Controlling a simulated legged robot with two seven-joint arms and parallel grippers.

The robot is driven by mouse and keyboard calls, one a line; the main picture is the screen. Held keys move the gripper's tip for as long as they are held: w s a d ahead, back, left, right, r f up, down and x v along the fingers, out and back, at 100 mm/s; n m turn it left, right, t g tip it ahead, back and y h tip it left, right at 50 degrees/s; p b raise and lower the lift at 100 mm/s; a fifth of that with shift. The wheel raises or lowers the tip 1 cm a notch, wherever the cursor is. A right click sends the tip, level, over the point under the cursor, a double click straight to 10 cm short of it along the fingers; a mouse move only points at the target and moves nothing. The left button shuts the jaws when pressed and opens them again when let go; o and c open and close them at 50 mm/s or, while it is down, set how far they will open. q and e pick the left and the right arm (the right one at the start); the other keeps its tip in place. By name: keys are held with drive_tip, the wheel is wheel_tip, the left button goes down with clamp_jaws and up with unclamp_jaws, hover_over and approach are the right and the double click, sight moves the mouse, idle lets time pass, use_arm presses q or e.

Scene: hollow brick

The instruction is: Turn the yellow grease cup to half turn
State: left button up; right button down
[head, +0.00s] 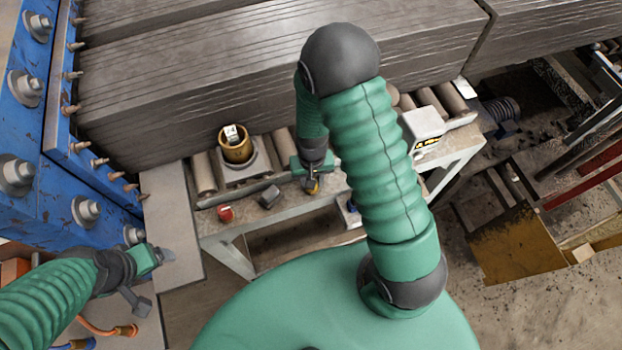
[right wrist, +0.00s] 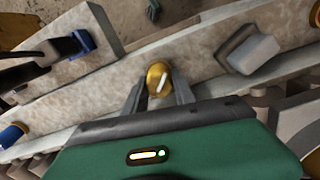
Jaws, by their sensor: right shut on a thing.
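The yellow grease cup (right wrist: 159,74) sits on the rail of the bench, with a white line on its round top. In the right wrist view that line slants from lower left to upper right. My right gripper (right wrist: 158,92) is shut on the cup, one finger on each side. In the head view the right gripper (head: 311,181) reaches down to the rail, and only a small part of the yellow cup (head: 313,188) shows below it. My left gripper (head: 164,255) is at the lower left over a grey plate, away from the cup; its jaw opening is not clear.
On the rail are a red knob (head: 226,213) and a grey block (head: 269,196); a blue part (head: 352,205) is right of the cup. A brass pot (head: 236,147) stands behind. Grey slabs (head: 190,90) lie on rollers, and a blue bolted frame (head: 35,140) borders the left.

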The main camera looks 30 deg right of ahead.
drive_tip(key=m, duration=0.4)
drive_tip(key=shift+s+m, duration=0.25)
drive_tip(key=shift+m, duration=0.05)
drive_tip(key=shift+f+m+p, duration=0.1)
drive_tip(key=shift+m+p, duration=0.55)
drive_tip(key=shift+m, duration=1.65)
drive_tip(key=shift+a, duration=0.1)
drive_tip(key=c, duration=1.3)
unclamp_jaws()
drive_tip(key=shift+w, duration=0.1)
